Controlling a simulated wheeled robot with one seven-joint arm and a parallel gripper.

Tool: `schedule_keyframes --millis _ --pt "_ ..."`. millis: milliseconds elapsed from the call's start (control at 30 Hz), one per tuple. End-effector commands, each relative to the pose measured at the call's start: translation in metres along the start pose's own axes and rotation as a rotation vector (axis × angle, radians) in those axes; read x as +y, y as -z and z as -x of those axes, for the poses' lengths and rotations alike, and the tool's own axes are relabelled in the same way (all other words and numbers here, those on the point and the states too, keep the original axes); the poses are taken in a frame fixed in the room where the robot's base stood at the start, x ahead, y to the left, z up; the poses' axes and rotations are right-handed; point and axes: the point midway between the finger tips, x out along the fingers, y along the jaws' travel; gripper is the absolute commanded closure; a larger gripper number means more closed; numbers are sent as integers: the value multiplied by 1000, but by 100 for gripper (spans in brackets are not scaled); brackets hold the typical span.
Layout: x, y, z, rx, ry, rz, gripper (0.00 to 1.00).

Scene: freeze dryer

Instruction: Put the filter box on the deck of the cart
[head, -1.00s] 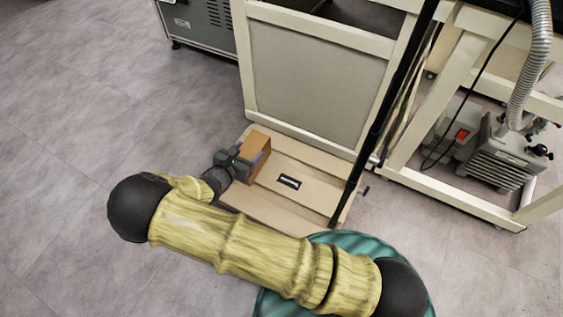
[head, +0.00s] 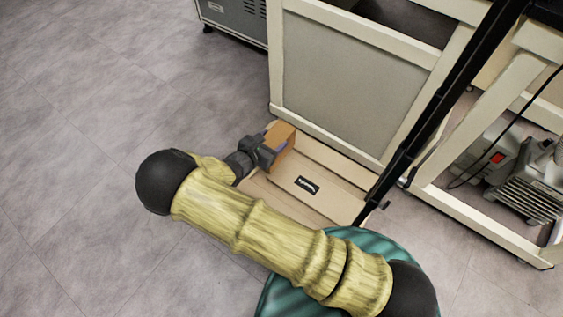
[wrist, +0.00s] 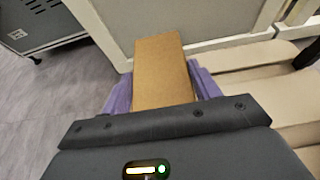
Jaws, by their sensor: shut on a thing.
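The filter box (head: 279,136) is a plain orange-brown carton. My gripper (head: 276,153) is shut on it, and the wrist view shows the box (wrist: 162,72) between the purple fingers of the gripper (wrist: 163,95). The cart's deck (head: 330,205) is a low, tan, slatted platform with a black label. The box appears at the deck's far left corner, close to the pale cabinet panel. I cannot tell whether its underside touches the deck. My arm hides the near left part of the deck.
A pale framed cabinet (head: 350,85) stands right behind the deck. A black slanted pole (head: 440,105) rises at the deck's right side. A grey pump (head: 525,185) sits under a frame at right. A grey unit (head: 236,20) stands at back left. Floor at left is clear.

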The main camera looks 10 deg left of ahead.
Motion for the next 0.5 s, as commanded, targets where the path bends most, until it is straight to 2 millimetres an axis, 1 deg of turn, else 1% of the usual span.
schedule_keyframes --millis 33,100,167,267,500 --pt "0 15 -7 -2 0 1 95" --pt "0 25 -11 -2 0 -1 95" --pt "0 31 -13 -2 0 -1 95" --pt "0 34 -15 -2 0 -2 95" --pt "0 32 -14 -2 0 -2 95"
